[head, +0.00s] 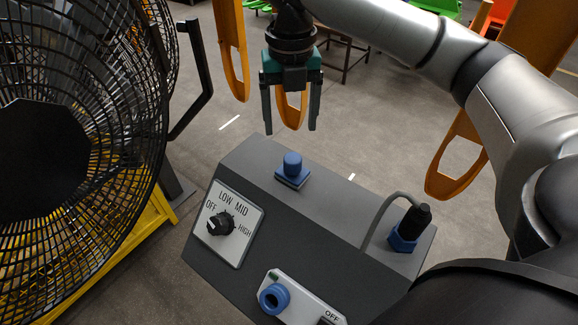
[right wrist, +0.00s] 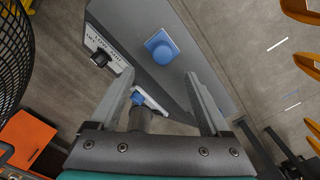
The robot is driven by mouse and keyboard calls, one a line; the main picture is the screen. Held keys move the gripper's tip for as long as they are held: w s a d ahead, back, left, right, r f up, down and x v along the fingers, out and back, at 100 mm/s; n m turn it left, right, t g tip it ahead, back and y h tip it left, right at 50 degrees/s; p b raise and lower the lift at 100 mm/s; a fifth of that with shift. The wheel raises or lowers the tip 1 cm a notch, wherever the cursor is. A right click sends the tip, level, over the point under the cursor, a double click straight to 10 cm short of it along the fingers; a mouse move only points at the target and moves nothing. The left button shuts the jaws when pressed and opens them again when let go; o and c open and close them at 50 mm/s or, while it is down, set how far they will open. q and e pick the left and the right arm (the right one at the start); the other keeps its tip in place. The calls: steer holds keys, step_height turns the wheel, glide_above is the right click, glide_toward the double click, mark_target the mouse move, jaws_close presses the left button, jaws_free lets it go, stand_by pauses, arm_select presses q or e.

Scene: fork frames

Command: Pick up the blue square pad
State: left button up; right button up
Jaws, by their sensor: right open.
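The blue square pad (head: 292,179) lies on the sloping grey top of a control box, with a rounded blue knob on it. In the right wrist view the pad (right wrist: 162,46) shows beyond the fingertips. My right gripper (head: 289,126) is open and empty, fingers pointing down. In the head view it appears above and behind the pad, apart from it. In the right wrist view the gripper (right wrist: 160,74) has its two fingers spread wide. My left gripper is not in view.
The control box (head: 330,203) carries a black dial (head: 221,223), a blue ring (head: 274,298) and a black plug in a blue socket (head: 403,240) with a grey cable. A large black fan (head: 100,130) stands close at left. Orange frames (head: 455,160) stand behind at right.

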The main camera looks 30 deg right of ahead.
glide_above(293, 158)
steer(key=f, duration=0.4)
steer(key=shift+a+f, duration=0.2)
steer(key=shift+f, duration=0.2)
steer(key=shift+w+f, duration=0.1)
steer(key=shift+f, duration=0.35)
steer(key=f, duration=0.4)
steer(key=shift+d+f, duration=0.25)
steer(key=shift+f, duration=0.3)
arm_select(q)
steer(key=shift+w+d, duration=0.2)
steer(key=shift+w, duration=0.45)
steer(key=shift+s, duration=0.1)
arm_select(e)
steer(key=shift+c, duration=0.8)
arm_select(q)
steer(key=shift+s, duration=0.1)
arm_select(e)
jaws_close()
